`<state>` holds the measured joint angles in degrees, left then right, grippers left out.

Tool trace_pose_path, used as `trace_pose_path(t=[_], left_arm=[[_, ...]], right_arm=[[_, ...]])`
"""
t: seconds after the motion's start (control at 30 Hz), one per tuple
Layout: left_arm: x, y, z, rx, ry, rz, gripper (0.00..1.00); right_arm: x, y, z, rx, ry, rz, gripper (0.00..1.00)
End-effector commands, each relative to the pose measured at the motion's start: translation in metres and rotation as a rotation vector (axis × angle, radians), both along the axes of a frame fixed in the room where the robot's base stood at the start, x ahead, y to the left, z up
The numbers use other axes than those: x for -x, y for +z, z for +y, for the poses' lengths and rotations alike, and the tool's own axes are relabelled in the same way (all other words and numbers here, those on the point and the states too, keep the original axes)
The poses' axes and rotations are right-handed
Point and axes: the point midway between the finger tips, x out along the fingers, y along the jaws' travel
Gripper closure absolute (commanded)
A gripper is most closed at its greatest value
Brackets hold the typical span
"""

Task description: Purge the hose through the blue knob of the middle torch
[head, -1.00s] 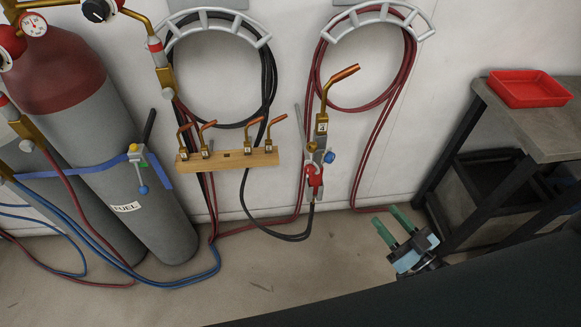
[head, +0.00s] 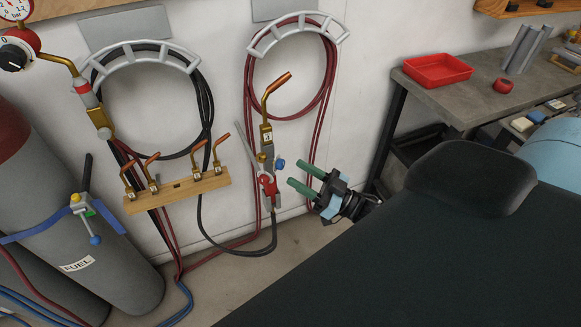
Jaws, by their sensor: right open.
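A torch (head: 266,136) with a copper tip and a tag hangs upright on the wall, in a red holder (head: 269,185). Its blue knob (head: 280,163) sticks out on the right side. A dark hose (head: 240,253) loops down from its lower end. My right gripper (head: 294,173) has green fingers, pointing left towards the torch. It is open and empty, just right of and slightly below the blue knob; a small gap shows in the picture. I cannot tell the depth between them. My left gripper is not in view.
A wooden rack (head: 178,190) with several copper tips is left of the torch. Coiled hoses hang on wall hooks above. A strapped grey cylinder (head: 60,245) stands at left. A workbench (head: 455,105) with a red tray (head: 437,71) is at right.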

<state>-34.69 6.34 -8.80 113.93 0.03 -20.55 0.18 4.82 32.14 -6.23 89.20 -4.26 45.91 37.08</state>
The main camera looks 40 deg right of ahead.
Motion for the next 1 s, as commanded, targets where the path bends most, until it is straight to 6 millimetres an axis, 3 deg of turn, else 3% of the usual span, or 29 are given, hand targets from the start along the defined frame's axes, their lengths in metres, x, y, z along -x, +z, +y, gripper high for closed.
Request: trace_pose_path(t=[0.3, 0.63, 0.9, 1.0], left_arm=[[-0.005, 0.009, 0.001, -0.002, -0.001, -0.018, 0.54], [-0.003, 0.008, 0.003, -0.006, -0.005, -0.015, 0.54], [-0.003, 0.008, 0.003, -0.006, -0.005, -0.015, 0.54], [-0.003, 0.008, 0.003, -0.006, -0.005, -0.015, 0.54]], right_arm=[[-0.027, 0.015, 0.017, -0.001, 0.000, -0.001, 0.55], [-0.029, 0.014, 0.018, -0.001, -0.001, 0.002, 0.55], [-0.029, 0.014, 0.018, 0.000, 0.000, 0.001, 0.91], [-0.029, 0.014, 0.018, 0.000, 0.000, 0.001, 0.99]])
